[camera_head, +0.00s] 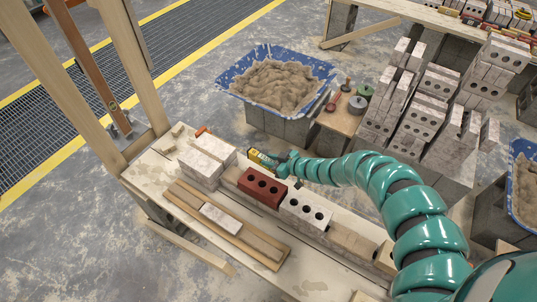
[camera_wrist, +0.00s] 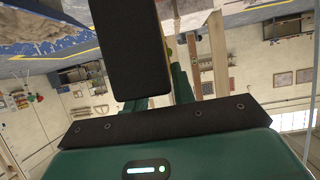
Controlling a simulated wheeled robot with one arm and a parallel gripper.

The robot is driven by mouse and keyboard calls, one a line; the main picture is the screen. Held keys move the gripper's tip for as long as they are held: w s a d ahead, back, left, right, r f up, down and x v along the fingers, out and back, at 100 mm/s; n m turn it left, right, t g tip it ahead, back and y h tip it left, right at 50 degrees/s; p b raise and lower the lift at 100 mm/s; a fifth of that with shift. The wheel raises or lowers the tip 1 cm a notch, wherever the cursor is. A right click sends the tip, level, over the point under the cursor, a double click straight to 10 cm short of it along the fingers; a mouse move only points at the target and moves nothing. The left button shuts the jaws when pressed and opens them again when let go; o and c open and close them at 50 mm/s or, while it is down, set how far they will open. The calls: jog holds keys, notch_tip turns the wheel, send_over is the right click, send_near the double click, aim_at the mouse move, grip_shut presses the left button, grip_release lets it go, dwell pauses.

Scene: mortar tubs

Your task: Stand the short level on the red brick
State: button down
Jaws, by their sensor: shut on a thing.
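A short yellow level (camera_head: 259,158) shows just beyond the red brick, at the tip of my gripper (camera_head: 276,163). My gripper is shut on it. The level looks roughly lengthwise to the picture's left and right; I cannot tell its height above the bench. In the wrist view a black finger (camera_wrist: 132,50) hides most of it, and a thin yellow strip shows along the finger's right edge.
A white holed brick (camera_head: 305,210) stands right of the red one, and pale bricks (camera_head: 207,160) stand left. A wooden tray (camera_head: 270,262) lies in front. A blue mortar tub (camera_head: 241,84) and stacked bricks (camera_head: 420,105) stand behind. Timber posts (camera_head: 70,95) rise at left.

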jog(key=shift+g, duration=0.3)
jog(key=shift+s+a+f+b, duration=0.1)
jog(key=shift+s+f+b, duration=0.1)
jog(key=shift+f+b, duration=0.7)
jog(key=shift+s+a+f+b, duration=0.2)
jog(key=shift+f+b, duration=0.4)
jog(key=shift+f, duration=0.45)
jog(key=shift+s+a+f+b, duration=0.1)
jog(key=shift+s+f+b, duration=0.15)
jog(key=shift+f+b, duration=0.65)
jog(key=shift+f, duration=0.45)
jog(key=c, duration=1.1)
grip_release()
jog(key=shift+d, duration=0.1)
jog(key=shift+s+d+r, duration=0.2)
jog(key=shift+d+r, duration=0.1)
jog(key=shift+d, duration=0.05)
jog(key=shift+d+f+p+v, duration=0.15)
jog(key=shift+p+v, duration=0.1)
jog(key=shift+v, duration=3.8)
jog(key=shift+d+f+p+v, duration=0.15)
jog(key=shift+p+v, duration=0.1)
jog(key=shift+v, duration=3.85)
jog(key=shift+a, duration=0.1)
